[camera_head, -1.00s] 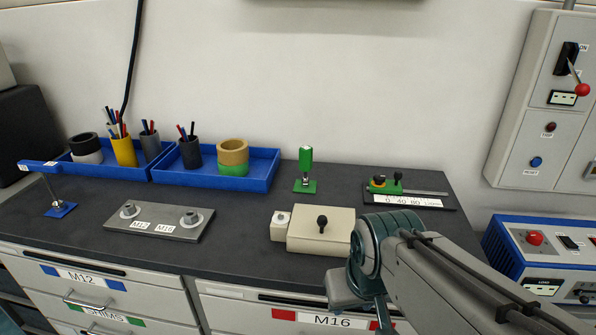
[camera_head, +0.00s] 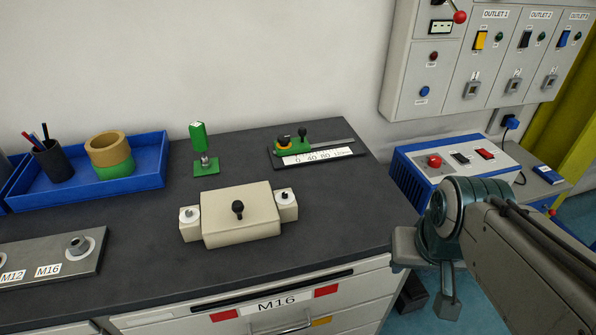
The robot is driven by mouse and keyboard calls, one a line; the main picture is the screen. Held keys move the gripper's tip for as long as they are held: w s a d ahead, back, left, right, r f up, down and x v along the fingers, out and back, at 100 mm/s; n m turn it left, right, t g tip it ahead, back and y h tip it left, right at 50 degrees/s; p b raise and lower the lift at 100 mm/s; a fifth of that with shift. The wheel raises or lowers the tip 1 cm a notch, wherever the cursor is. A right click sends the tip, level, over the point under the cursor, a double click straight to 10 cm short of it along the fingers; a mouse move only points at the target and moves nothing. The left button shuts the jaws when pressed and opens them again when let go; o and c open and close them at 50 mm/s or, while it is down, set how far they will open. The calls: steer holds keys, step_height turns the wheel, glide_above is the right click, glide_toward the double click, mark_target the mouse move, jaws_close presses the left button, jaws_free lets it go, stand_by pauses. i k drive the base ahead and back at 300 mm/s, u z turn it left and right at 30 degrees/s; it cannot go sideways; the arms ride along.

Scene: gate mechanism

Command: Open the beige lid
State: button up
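The beige lid (camera_head: 255,228) is a flat, box-like cover lying on the dark bench top, with a black knob (camera_head: 238,208) on top. It looks closed. A small beige block with a white-topped fitting stands at each side of it, one at the left (camera_head: 189,222) and one at the right (camera_head: 287,205). My gripper (camera_head: 432,285) is at the right, beyond the bench's right edge and away from the lid. It points down, and its fingers are too unclear to tell their opening. Nothing shows between them.
Behind the lid stand a green-handled clamp (camera_head: 199,140) and a green slider on a scale plate (camera_head: 318,155). A blue tray (camera_head: 150,170) is at left, a grey M12/M16 plate (camera_head: 85,262) at front left. A blue-and-grey power box (camera_head: 415,180) stands right of the bench.

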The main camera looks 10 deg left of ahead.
mark_target(237, 198)
steer(key=z, duration=0.3)
steer(key=k, duration=1)
steer(key=u, duration=1.05)
steer(key=i, duration=0.55)
steer(key=z, duration=0.05)
